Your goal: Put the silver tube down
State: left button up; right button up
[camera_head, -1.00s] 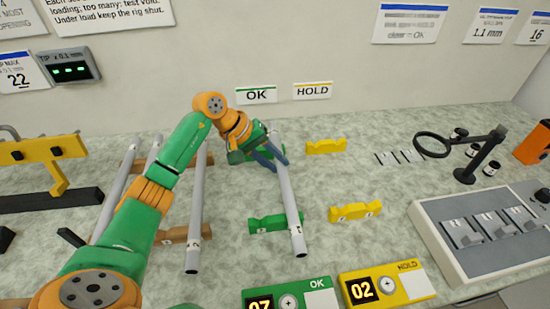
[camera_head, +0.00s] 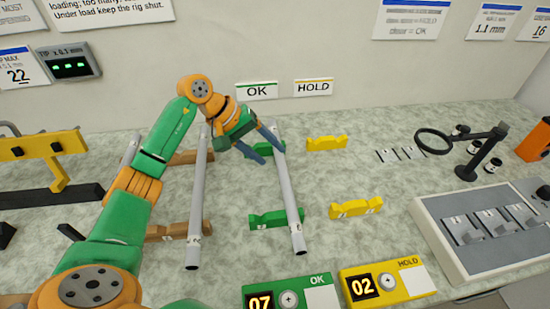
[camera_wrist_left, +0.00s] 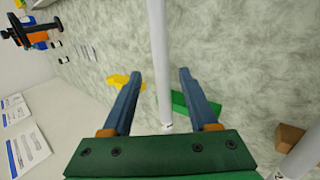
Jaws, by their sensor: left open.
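The silver tube (camera_head: 289,200) lies across the front green rest (camera_head: 268,220) and the back green rest (camera_head: 262,149), with its near end sticking out toward me. My left gripper (camera_head: 272,154) is open at the tube's far end, raised off it. In the left wrist view the tube (camera_wrist_left: 161,60) runs between the two spread blue fingers, with clear gaps on both sides. A green rest (camera_wrist_left: 190,103) shows beside it there. My right gripper is not in view.
Another silver tube (camera_head: 198,205) lies on brown rests to the left, with a further tube partly behind my arm. Yellow rests (camera_head: 356,208) at the right are empty. Green OK (camera_head: 290,294) and yellow HOLD (camera_head: 388,284) counter boxes stand in front. A magnifier stand (camera_head: 467,172) is at the right.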

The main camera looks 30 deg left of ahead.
pick_arm(q)
jog(key=v, duration=0.8)
jog(key=shift+r, duration=0.2)
jog(key=shift+s+a, duration=0.1)
